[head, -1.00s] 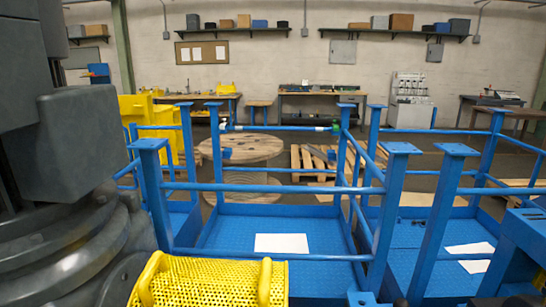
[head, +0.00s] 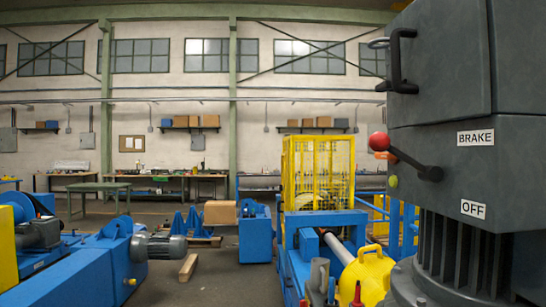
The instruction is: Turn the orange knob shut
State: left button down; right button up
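A small orange part (head: 383,155), which may be the orange knob, shows at the left edge of a large dark grey machine housing (head: 440,60). It is partly hidden behind a red ball (head: 378,141) on the end of a black lever (head: 412,164). I cannot tell its full shape or how far it is turned. Labels reading BRAKE (head: 475,137) and OFF (head: 473,209) are on the housing. A small yellow-green button (head: 393,181) sits below the lever. Neither of my grippers is in view.
A yellow mesh cage (head: 318,165) stands behind blue machinery (head: 296,262) in the middle. A motor on a blue frame (head: 160,246) stands left.

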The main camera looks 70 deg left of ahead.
aim_at(392, 159)
jog(key=u, duration=0.4)
jog(key=j+u, duration=0.1)
jog(key=u, duration=0.3)
jog(key=k+j+u, duration=0.1)
jog(key=u, duration=0.65)
jog(key=j, duration=0.05)
